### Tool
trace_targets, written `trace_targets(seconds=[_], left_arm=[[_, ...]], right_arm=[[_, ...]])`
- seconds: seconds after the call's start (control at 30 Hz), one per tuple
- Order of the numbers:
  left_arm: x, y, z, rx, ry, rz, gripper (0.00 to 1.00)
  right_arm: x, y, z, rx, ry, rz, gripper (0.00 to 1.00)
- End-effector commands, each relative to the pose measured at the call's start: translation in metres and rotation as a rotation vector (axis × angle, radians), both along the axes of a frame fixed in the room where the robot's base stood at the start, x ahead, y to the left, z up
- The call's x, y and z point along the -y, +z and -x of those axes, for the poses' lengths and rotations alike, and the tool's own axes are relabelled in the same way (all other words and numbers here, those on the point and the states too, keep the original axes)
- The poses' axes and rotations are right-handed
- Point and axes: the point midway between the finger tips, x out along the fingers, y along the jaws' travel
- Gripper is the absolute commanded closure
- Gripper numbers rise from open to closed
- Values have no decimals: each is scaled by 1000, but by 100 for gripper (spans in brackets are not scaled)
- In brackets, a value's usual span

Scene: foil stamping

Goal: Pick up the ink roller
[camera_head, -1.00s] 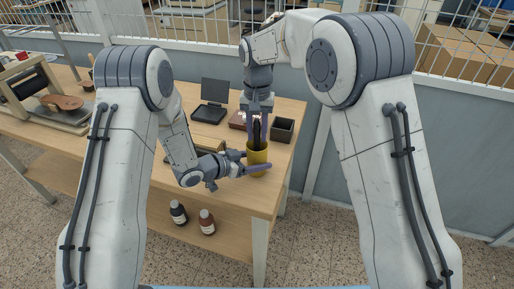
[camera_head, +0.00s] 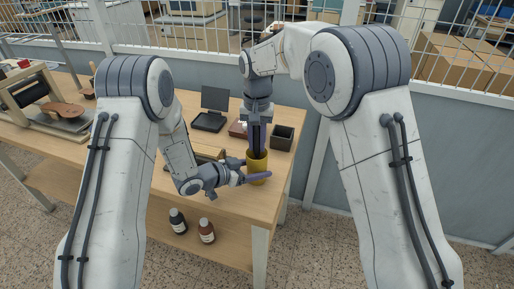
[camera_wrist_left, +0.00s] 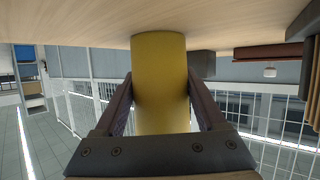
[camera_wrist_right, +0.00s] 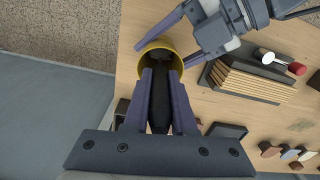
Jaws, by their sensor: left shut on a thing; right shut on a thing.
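A yellow cup (camera_head: 258,170) stands upright near the table's right end, and it fills the middle of the left wrist view (camera_wrist_left: 160,80). My left gripper (camera_head: 257,178) is shut on the cup from the side, one finger along each flank. My right gripper (camera_wrist_right: 160,75) points down into the cup's mouth. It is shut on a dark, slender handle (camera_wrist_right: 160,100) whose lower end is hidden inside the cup. I cannot tell whether this handle belongs to the ink roller, as no roller head shows.
A dark open box (camera_head: 283,138) stands just right of the cup. A stack of wooden strips (camera_wrist_right: 250,82) lies close to my left gripper. A press (camera_head: 45,105) stands at the far left. Bottles (camera_head: 207,230) stand on the lower shelf.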

Motion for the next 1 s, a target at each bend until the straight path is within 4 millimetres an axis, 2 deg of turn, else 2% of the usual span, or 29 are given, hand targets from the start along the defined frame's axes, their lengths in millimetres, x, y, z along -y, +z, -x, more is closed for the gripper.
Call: trace_targets(seconds=[0.4,0.53,0.73,1.0], left_arm=[[0,0,0,0,0,0,81],[0,0,0,0,0,0,81],[0,0,0,0,0,0,81],[0,0,0,0,0,0,81]], right_arm=[[-1,111,-1,8,0,-3,100],[0,139,-1,5,0,-2,100],[0,160,0,2,0,-1,100],[0,166,0,0,0,0,100]])
